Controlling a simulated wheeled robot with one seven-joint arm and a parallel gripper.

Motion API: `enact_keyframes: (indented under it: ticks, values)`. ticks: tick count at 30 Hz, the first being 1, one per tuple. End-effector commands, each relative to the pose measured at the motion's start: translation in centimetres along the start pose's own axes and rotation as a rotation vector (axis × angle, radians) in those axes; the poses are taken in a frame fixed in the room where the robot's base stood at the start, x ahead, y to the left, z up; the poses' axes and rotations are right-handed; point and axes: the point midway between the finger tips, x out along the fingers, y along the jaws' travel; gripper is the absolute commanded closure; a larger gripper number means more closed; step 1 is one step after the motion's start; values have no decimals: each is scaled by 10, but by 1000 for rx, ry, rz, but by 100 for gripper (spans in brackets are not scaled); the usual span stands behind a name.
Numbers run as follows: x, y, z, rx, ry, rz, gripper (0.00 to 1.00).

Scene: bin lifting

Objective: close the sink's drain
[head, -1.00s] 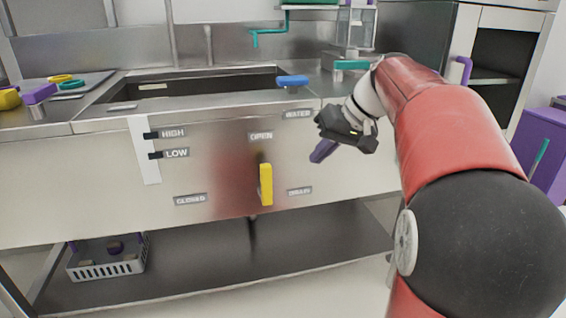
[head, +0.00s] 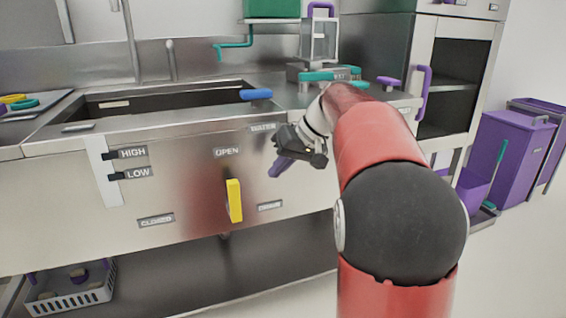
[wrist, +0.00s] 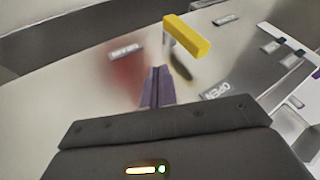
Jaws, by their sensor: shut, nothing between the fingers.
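The yellow drain lever (head: 234,201) stands upright in the head view on the sink's steel front panel, below the OPEN label (head: 227,152). The CLOSED label (head: 156,220) is to its lower left and the DRAIN label (head: 269,206) to its right. My gripper (head: 281,167) is up and right of the lever, apart from it, with its purple fingers shut and empty. In the wrist view, the fingers (wrist: 157,88) point toward the panel, and the yellow lever (wrist: 187,37) lies beyond them, slightly right. The sink's drain itself is hidden inside the basin.
The blue water handle (head: 256,94) sits on the sink's rim above the panel. A white basket (head: 72,288) stands on the shelf below. A purple bin (head: 508,160) and an open dark cabinet (head: 455,82) are to the right. The panel around the lever is clear.

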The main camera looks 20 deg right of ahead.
Motion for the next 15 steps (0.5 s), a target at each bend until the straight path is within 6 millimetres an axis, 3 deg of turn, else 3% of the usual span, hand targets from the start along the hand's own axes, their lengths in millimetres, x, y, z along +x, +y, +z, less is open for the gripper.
enact_keyframes:
  ticks: [1,7,9,15]
  values:
    - [14,0,1,0,-4,-2,100]
    - [55,0,1,-1,-3,-1,100]
    - [57,-14,0,-5,-1,-1,100]
    - [66,-32,0,-2,0,0,100]
